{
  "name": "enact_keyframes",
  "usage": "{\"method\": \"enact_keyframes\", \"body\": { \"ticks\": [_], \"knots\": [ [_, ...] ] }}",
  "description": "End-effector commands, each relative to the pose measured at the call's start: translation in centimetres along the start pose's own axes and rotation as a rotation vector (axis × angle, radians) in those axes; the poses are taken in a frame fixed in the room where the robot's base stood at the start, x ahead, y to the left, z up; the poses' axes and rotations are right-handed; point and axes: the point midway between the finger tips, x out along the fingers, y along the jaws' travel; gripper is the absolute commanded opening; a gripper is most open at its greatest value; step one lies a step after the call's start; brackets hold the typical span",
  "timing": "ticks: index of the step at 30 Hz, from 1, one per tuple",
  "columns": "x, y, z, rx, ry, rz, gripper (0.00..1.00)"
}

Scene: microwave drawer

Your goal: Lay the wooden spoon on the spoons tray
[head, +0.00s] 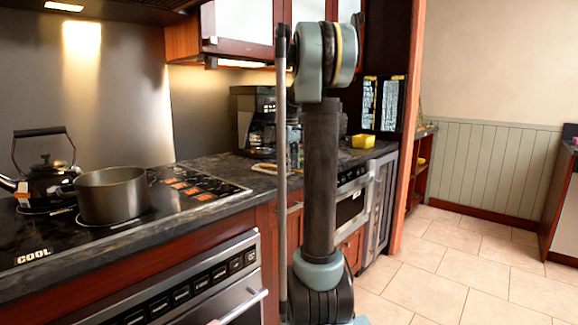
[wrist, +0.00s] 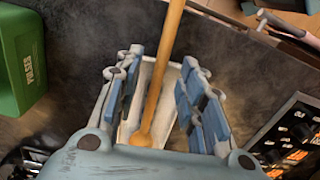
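The wooden spoon (wrist: 158,82) shows in the wrist view as a long light-brown handle running from the top edge down between my fingers to a rounded end. Under it is a narrow white tray (wrist: 136,117), apparently the spoons tray. The spoon lies over the tray and reaches past its far end; I cannot tell whether it touches the tray. My gripper (wrist: 162,88) is open, with its fingers on either side of the spoon and gaps visible on both sides. In the head view my arm hides the gripper, and I cannot make out the spoon there.
A green box (wrist: 22,60) stands left in the wrist view. The stove (head: 190,190) with a pot (head: 113,194) and kettle (head: 48,182) is at left. A coffee maker (head: 255,120) stands behind; a yellow item (head: 363,141) sits right.

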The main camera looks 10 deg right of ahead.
Motion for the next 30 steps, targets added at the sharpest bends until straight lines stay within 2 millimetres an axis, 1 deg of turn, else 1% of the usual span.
{"method": "enact_keyframes", "body": {
  "ticks": [1,4,14,17,20,23,30],
  "knots": [
    [0.0,0.0,0.0,0.0,0.0,0.0,0.36],
    [0.0,0.0,0.0,0.0,0.0,0.0,0.59],
    [0.0,0.0,0.0,0.0,0.0,0.0,0.6],
    [-0.4,0.0,0.0,0.0,0.0,0.0,0.6],
    [-1.4,0.0,0.0,0.0,0.0,0.0,0.6],
    [-2.9,0.0,0.0,0.0,0.0,0.0,0.6],
    [-7.5,0.0,-0.1,0.0,-0.001,0.0,0.6]
  ]
}}
